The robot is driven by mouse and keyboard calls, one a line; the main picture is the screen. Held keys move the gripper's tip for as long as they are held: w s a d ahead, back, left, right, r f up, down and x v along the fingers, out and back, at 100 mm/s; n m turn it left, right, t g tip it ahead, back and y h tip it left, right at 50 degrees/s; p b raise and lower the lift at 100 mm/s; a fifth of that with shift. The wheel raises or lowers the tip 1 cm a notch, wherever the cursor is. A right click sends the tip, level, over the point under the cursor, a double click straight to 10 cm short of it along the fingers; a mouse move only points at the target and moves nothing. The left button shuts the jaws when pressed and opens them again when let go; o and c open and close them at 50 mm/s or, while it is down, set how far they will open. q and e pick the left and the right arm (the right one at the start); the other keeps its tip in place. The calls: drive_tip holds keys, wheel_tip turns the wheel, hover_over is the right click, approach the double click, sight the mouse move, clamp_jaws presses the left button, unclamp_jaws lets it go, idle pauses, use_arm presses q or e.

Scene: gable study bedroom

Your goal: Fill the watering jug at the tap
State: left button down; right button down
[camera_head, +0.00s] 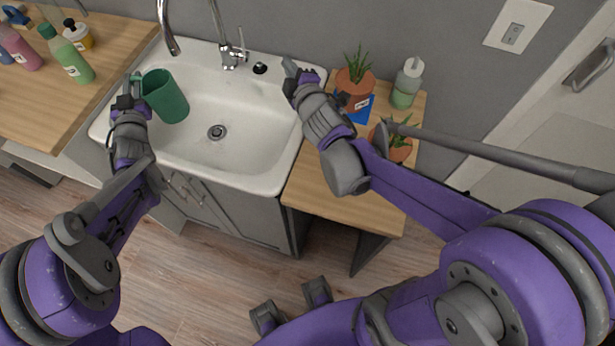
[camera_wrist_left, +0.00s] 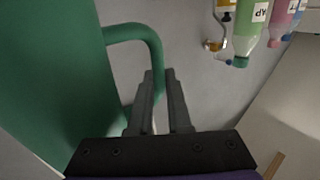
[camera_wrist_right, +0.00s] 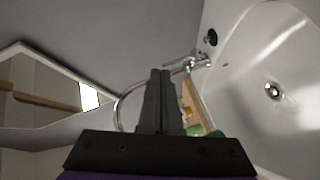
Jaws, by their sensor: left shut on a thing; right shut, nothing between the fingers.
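The green watering jug (camera_head: 166,97) is over the left part of the white sink (camera_head: 262,150), its open mouth toward the tap. My left gripper (camera_head: 128,88) is shut on its handle, which also shows in the left wrist view (camera_wrist_left: 153,48). The chrome tap (camera_head: 229,56) stands at the sink's back rim; its spout end hangs above and slightly right of the jug's mouth. No water stream is visible, and the jug's inside is too dark to judge. My right gripper (camera_head: 291,72) is shut and empty near the back right sink corner, right of the tap's lever (camera_head: 241,42).
Potted plants (camera_head: 355,90), a soap bottle (camera_head: 407,84) and a blue card stand on the wooden counter (camera_head: 322,190) right of the sink. Several bottles (camera_head: 67,56) stand on the left worktop (camera_head: 118,38). The basin around the drain (camera_head: 216,132) is clear.

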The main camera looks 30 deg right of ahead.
drive_tip(key=s+a+f+m+g, duration=0.1)
drive_tip(key=s+f+m+g, duration=0.2)
drive_tip(key=s, duration=0.5)
drive_tip(key=s+a+f+m+g+y, duration=0.1)
drive_tip(key=s+f+m+g, duration=0.3)
drive_tip(key=s, duration=0.5)
drive_tip(key=s+a+f+m+g, duration=0.2)
drive_tip(key=s+f+m, duration=0.3)
drive_tip(key=s, duration=0.3)
drive_tip(key=shift+s+a+g, duration=0.15)
drive_tip(key=shift+a+g, duration=0.05)
drive_tip(key=shift+g, duration=0.5)
use_arm(q)
drive_tip(key=shift+r, duration=0.1)
use_arm(e)
drive_tip(key=shift+s+a+f+y, duration=0.1)
drive_tip(key=shift+s+a+y, duration=0.1)
drive_tip(key=shift+s+y, duration=0.15)
use_arm(q)
drive_tip(key=shift+r, duration=0.25)
use_arm(e)
drive_tip(key=shift+s, duration=0.15)
use_arm(q)
drive_tip(key=shift+r, duration=2.7)
drive_tip(key=shift+s+f, duration=0.1)
